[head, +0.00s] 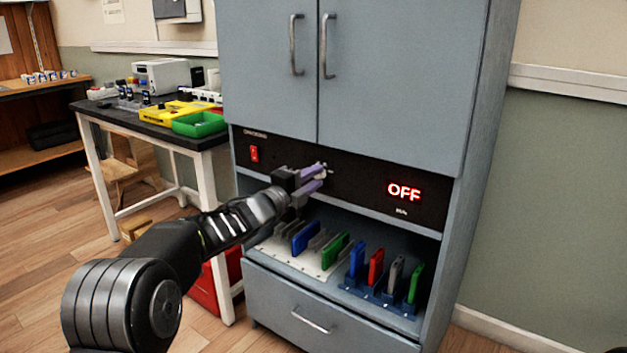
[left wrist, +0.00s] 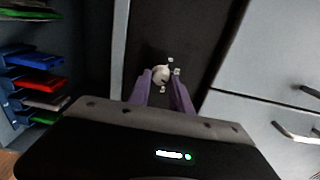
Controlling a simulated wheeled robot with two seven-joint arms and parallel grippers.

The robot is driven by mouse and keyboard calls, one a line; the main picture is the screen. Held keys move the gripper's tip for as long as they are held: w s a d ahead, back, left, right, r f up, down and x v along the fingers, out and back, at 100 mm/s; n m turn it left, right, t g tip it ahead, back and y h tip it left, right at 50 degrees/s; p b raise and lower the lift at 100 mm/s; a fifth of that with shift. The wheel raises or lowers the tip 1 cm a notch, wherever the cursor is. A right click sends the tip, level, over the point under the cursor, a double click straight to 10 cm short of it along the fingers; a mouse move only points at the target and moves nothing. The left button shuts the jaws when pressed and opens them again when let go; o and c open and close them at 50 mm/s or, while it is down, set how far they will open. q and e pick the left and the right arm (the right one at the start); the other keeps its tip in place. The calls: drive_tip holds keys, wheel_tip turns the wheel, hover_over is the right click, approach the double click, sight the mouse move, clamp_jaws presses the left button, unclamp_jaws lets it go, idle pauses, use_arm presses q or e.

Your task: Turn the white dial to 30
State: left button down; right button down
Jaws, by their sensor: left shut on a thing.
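The white dial (left wrist: 161,75) sits on the black control panel and shows between my left fingertips in the left wrist view. Small white marks surround it. In the head view the dial is mostly hidden behind my purple fingers. My left gripper (head: 318,177) is at the panel and shut on the dial; its fingers also show in the left wrist view (left wrist: 160,88). The red display (head: 404,191) at the right of the panel reads OFF. My right gripper is not in view.
A red switch (head: 254,154) is at the panel's left. Below, an open shelf (head: 335,283) holds several coloured phones in racks. Cabinet doors (head: 400,80) are shut above, and a drawer (head: 310,318) is shut below. A table (head: 150,130) with trays stands left.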

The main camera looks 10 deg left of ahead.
use_arm(q)
drive_tip(key=c, duration=1.2)
unclamp_jaws()
drive_tip(key=p+v, duration=0.1)
drive_tip(key=v, duration=0.6)
drive_tip(key=shift+s+a, duration=0.15)
drive_tip(key=shift+s, duration=0.2)
